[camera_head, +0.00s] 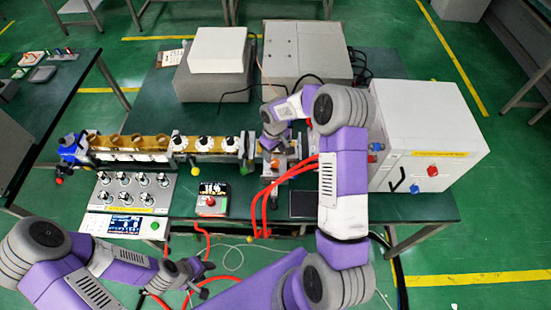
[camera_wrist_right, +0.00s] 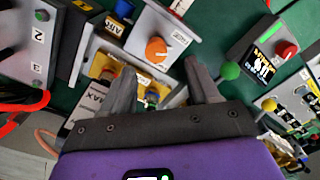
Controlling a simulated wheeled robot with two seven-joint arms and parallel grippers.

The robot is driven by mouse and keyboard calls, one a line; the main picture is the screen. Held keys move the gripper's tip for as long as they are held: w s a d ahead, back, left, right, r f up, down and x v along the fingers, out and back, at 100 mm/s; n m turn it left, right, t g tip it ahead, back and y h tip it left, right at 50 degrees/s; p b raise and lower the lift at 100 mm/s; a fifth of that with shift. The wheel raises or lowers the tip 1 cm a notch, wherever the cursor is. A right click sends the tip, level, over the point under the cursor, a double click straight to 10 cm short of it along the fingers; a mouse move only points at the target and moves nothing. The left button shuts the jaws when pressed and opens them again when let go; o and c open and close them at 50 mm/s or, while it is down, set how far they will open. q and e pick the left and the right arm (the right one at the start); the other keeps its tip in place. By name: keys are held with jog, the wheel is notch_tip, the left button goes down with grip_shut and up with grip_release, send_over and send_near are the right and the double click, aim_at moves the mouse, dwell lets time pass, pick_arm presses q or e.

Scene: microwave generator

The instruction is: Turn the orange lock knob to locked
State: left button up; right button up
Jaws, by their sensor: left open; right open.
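The orange lock knob (camera_wrist_right: 157,50) sits on a small light-grey panel in the right wrist view, with a white mark on its face. My right gripper (camera_wrist_right: 160,78) is open and empty, its two fingers pointing toward the knob. The knob appears just beyond the fingertips, roughly between them; no contact is visible. In the head view my right gripper (camera_head: 274,138) is at the right end of the brass rail, and the arm partly hides that area. My left gripper (camera_head: 200,274) is open and empty at the front, short of the table edge.
A brass waveguide rail (camera_head: 150,145) with several knobs runs across the table. A white cabinet (camera_head: 430,135) is on the right. Red cables (camera_head: 262,205) hang over the front edge.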

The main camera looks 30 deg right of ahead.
aim_at(275, 162)
jog(key=shift+d, duration=0.3)
notch_tip(275, 162, down, 7)
jog(key=c, duration=1)
jog(key=shift+c, duration=0.2)
